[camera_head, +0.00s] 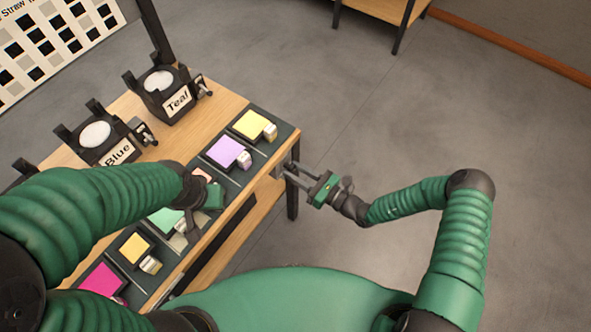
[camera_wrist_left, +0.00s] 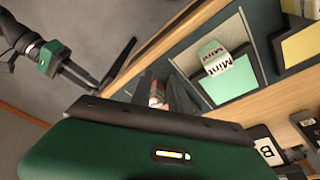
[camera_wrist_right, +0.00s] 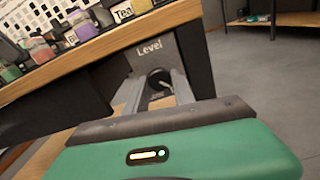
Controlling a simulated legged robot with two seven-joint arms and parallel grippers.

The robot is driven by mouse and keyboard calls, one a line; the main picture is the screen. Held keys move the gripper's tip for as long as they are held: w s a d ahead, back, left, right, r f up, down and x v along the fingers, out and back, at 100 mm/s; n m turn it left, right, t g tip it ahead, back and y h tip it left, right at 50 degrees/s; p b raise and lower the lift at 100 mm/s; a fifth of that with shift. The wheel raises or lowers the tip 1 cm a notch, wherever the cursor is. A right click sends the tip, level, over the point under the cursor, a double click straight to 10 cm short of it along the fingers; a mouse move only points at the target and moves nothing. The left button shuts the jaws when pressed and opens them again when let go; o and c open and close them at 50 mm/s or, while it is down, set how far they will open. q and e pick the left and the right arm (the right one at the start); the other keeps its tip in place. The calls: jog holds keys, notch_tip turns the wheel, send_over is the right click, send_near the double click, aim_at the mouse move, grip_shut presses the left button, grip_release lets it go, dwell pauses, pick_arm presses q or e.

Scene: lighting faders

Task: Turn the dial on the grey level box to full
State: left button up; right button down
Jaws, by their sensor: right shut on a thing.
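The grey level box (camera_wrist_right: 168,55) is fixed at the end of the table and bears the word "Level". Its round black dial (camera_wrist_right: 158,80) sits between the two fingers of my right gripper (camera_wrist_right: 159,92), which is shut on it. In the head view my right gripper (camera_head: 289,172) reaches the box from the right, and the dial is hidden there. The dial's setting cannot be read. My left gripper (camera_wrist_left: 163,92) is over the row of faders, with a coral block (camera_wrist_left: 157,94) between its fingers; whether it grips the block is unclear.
Coloured faders line the table's front strip, among them yellow (camera_head: 249,125), purple (camera_head: 224,152) and mint (camera_head: 165,219). Black lamps labelled Teal (camera_head: 160,80) and Blue (camera_head: 96,133) stand behind them.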

pick_arm(q)
jog(key=shift+d, duration=0.1)
pick_arm(e)
jog(key=c, duration=1.1)
grip_release()
jog(key=shift+d, duration=0.1)
jog(key=shift+o, duration=0.2)
pick_arm(q)
jog(key=shift+r+p, duration=0.65)
jog(key=shift+r, duration=0.05)
pick_arm(e)
jog(key=v, duration=1.7)
